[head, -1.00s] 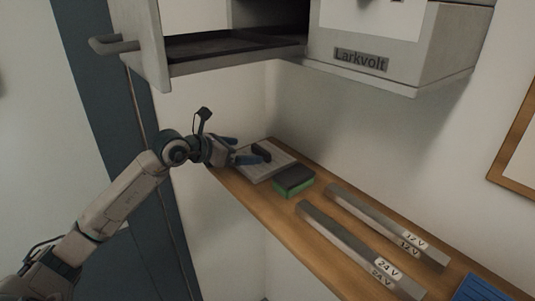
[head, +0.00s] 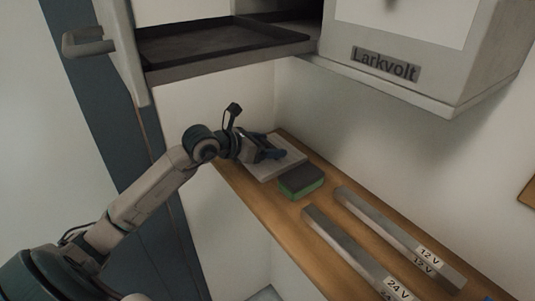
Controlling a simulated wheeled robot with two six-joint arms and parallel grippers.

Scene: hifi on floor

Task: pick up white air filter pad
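The white air filter pad (head: 290,161) is a flat, pale grey-white slab lying on the wooden shelf at its far left end. My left gripper (head: 274,146) is over the pad's left part, its two blue fingers apart. In the earlier frame a dark raised piece shows on top of the pad; now the fingers are at that spot and mostly hide it. I cannot tell whether the fingers touch it. My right gripper is not in view.
A green and dark sponge-like block (head: 301,182) lies close to the pad's near side. Two long grey bars, labelled 24 V (head: 350,248) and 12 V (head: 395,232), lie further right. A grey cabinet marked Larkvolt (head: 430,95) hangs above, its open door (head: 122,50) at left.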

